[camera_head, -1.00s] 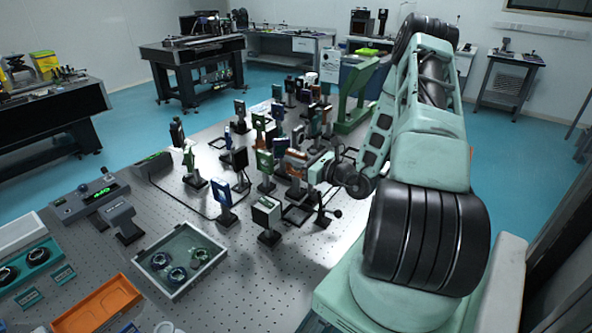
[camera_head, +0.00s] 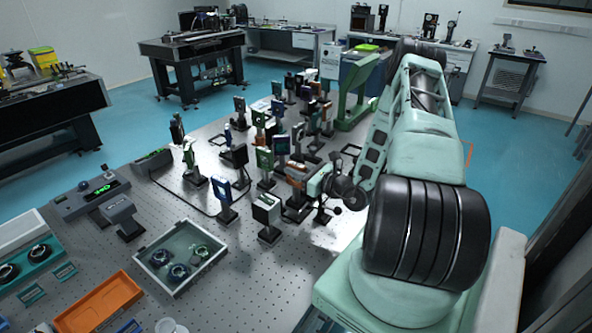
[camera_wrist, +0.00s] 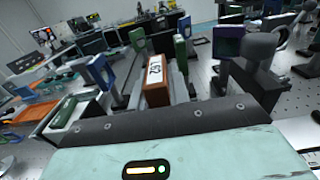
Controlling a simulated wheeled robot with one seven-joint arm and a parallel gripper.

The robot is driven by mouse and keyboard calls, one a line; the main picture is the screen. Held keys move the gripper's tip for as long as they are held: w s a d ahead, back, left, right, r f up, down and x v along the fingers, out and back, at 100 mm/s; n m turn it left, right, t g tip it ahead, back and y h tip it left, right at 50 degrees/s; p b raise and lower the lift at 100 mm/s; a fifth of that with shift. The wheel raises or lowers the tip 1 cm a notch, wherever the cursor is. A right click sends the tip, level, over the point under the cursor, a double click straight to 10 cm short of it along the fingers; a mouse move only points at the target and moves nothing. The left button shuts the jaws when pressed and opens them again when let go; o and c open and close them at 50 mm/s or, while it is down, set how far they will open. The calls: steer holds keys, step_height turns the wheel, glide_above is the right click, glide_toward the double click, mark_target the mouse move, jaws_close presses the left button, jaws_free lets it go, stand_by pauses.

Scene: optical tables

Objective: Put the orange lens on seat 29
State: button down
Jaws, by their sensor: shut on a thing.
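My gripper (camera_head: 303,178) is shut on an orange-brown block-shaped mount, which I take to be the orange lens (camera_wrist: 155,80), among the crowded optics on the table. In the head view the orange lens (camera_head: 297,171) shows just left of my wrist. Its lower end is hidden, so I cannot tell whether it touches anything. I cannot make out seat 29 in either view.
Several post-mounted optics crowd around my gripper, including a white-faced one (camera_head: 266,209) and a blue-framed one (camera_head: 223,191). A grey tray (camera_head: 153,268) with round parts and an orange bin (camera_head: 98,304) lie front left. The perforated table (camera_head: 290,278) is clear in front.

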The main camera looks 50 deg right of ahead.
steer(key=shift+f, duration=0.35)
steer(key=c, duration=1.3)
jaws_free()
